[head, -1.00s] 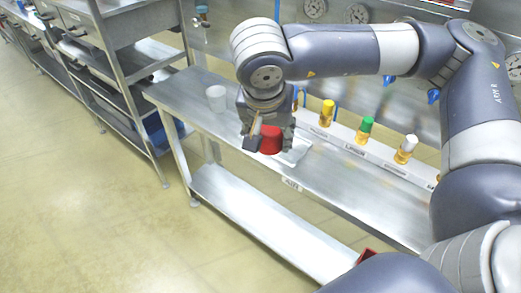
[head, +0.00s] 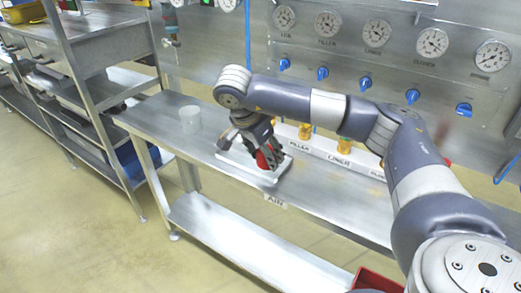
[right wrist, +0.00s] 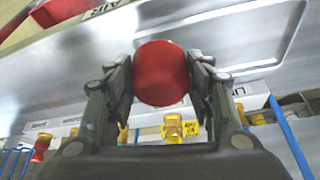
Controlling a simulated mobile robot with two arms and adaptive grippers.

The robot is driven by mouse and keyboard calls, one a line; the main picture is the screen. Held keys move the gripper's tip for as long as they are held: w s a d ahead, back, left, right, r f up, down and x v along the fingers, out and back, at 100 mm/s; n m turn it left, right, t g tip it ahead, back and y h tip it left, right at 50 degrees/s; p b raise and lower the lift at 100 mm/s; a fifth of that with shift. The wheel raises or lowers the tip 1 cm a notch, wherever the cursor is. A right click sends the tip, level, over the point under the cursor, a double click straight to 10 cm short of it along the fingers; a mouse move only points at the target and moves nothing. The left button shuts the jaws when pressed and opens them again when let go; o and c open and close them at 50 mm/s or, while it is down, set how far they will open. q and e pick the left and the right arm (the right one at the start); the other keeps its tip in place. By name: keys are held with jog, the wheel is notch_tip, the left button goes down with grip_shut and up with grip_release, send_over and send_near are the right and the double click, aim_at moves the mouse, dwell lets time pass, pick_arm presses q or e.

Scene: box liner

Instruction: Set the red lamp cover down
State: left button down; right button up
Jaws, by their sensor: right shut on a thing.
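The red lamp cover (head: 269,157) is a short red cylinder. My right gripper (head: 264,150) is shut on it, tilted, above a white tray or plate (head: 236,160) on the steel bench. In the right wrist view the red lamp cover (right wrist: 162,74) sits between the two fingers, with its rounded side toward the camera. Whether the cover touches the tray is hard to tell, as the fingers hide part of it. My left gripper is not in view.
A rail with amber lamps (head: 344,146) runs behind, partly hidden by my arm. Gauges and blue valves line the wall. A red bin (head: 375,281) is low at the front.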

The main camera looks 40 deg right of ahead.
jog(key=w+d, duration=0.1)
jog(key=w, duration=0.3)
jog(key=w+d+p, duration=0.1)
jog(key=shift+w+d+f, duration=0.25)
jog(key=shift+w+d, duration=0.1)
jog(key=shift+w, duration=0.05)
notch_tip(320, 180, down, 3)
jog(key=shift+r+p, duration=0.15)
jog(key=shift+p, duration=0.35)
jog(key=shift+f, duration=0.35)
jog(key=shift+f, duration=0.1)
jog(key=shift+f, duration=0.1)
jog(key=o, duration=1.1)
jog(key=shift+c, duration=0.2)
